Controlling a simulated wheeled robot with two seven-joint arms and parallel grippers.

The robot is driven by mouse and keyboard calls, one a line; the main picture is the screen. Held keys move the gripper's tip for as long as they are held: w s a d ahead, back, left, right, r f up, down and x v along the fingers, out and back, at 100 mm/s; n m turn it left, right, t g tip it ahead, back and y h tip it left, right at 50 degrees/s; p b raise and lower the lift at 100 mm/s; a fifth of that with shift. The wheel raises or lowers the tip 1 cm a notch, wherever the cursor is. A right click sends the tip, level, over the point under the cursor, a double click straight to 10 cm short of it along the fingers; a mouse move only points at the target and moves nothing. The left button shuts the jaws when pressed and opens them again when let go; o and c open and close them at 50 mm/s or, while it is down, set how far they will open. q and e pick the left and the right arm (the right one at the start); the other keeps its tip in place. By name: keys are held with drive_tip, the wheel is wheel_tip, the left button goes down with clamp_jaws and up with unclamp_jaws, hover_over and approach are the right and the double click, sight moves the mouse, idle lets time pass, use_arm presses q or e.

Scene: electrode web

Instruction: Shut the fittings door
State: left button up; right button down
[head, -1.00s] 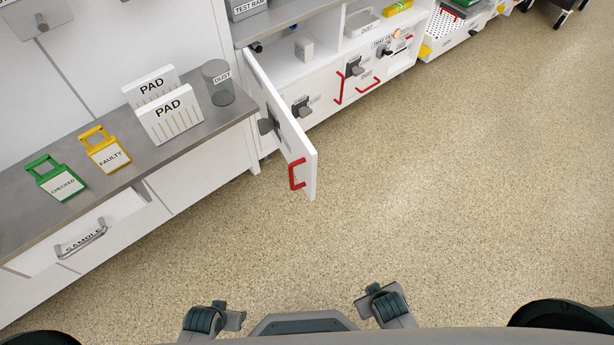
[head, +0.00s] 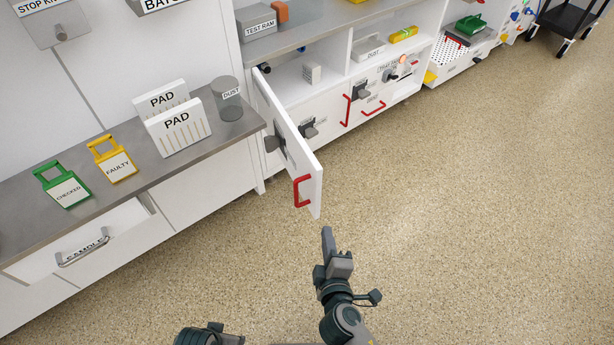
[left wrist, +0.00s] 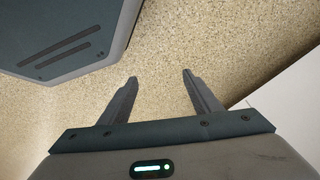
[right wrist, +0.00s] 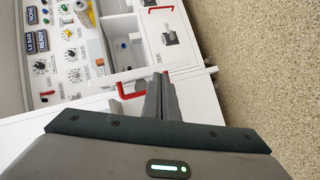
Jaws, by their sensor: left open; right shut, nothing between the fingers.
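The white fittings door (head: 293,150) stands swung out from the open cabinet compartment, with its red handle (head: 301,191) near its free outer end. A dark latch-like part (head: 274,144) sits on the door's left face. My right gripper (head: 327,232) is in front of the door, below and right of the red handle, apart from it. My left gripper (left wrist: 158,78) is open and empty over bare floor.
The left counter (head: 110,205) holds pads, a dust cup (head: 229,98) and two tags. A sample drawer handle (head: 82,248) projects below it. Further red handles (head: 347,110) are on the cabinet front beyond the door. The speckled floor (head: 450,200) to the right is clear.

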sight(308, 175)
use_arm(q)
wheel_tip(308, 175, up, 2)
drive_tip(key=shift+w+r, duration=0.1)
use_arm(e)
drive_tip(key=a+r+n+t+y, duration=0.2)
drive_tip(key=a+r, duration=0.4)
drive_tip(key=r, duration=0.5)
drive_tip(key=n+t, duration=0.1)
drive_tip(key=n, duration=0.1)
drive_tip(key=shift+a+n, duration=0.3)
drive_tip(key=shift+a, duration=0.1)
drive_tip(key=shift+w+r, duration=0.1)
drive_tip(key=shift+w, duration=0.1)
use_arm(q)
wheel_tip(308, 175, down, 8)
drive_tip(key=s+p, duration=0.1)
drive_tip(key=p, duration=0.1)
drive_tip(key=shift+s+a, duration=0.15)
drive_tip(key=shift+a, duration=0.1)
use_arm(e)
drive_tip(key=shift+w+d, duration=0.3)
drive_tip(key=shift+w, duration=1.6)
drive_tip(key=shift+w+d, duration=0.35)
drive_tip(key=shift+w, duration=1.5)
drive_tip(key=shift+w+d, duration=0.3)
drive_tip(key=shift+w, duration=1.6)
drive_tip(key=shift+d, duration=0.15)
